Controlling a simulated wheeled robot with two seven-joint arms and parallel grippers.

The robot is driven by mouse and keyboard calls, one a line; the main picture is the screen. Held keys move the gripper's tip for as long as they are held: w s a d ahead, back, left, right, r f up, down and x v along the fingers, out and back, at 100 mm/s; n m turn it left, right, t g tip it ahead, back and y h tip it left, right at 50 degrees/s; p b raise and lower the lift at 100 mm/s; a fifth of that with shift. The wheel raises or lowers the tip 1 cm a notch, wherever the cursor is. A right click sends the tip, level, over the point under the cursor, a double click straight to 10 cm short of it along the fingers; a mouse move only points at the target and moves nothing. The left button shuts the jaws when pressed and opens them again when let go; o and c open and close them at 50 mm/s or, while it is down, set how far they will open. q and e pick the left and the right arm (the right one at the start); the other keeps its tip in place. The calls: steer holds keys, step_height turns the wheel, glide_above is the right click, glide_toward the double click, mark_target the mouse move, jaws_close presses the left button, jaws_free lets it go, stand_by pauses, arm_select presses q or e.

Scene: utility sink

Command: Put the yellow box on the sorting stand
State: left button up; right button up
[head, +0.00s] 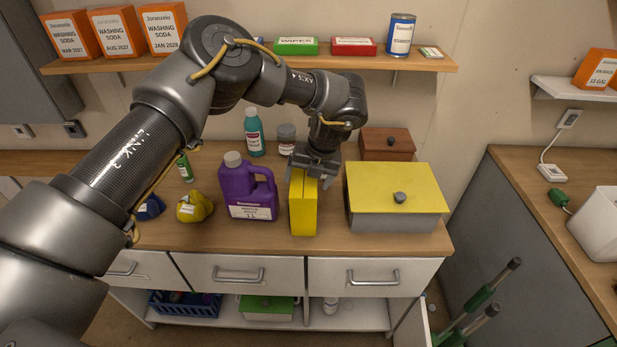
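The yellow box (303,207) stands upright on the wooden counter, near its front edge, between a purple jug and a grey box with a yellow lid. My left gripper (314,173) points down at the top of the yellow box, with its fingers around or just above the box's upper edge. The view does not show clearly whether the fingers touch or grip it. My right gripper is not in view. I cannot make out anything that is clearly the sorting stand.
The purple jug (248,190) is close on the left, and the yellow-lidded grey box (395,205) on the right. Behind stand a brown box (387,144), a grey-lidded jar (286,139) and a teal bottle (254,133). A wall shelf (240,59) runs above. A yellow bag (194,207) lies left.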

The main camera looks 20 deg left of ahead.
arm_select(q)
steer(key=shift+r, duration=0.15)
steer(key=b+v, duration=0.2)
steer(key=v, duration=1)
steer(key=shift+b, duration=0.3)
steer(key=shift+d, duration=0.1)
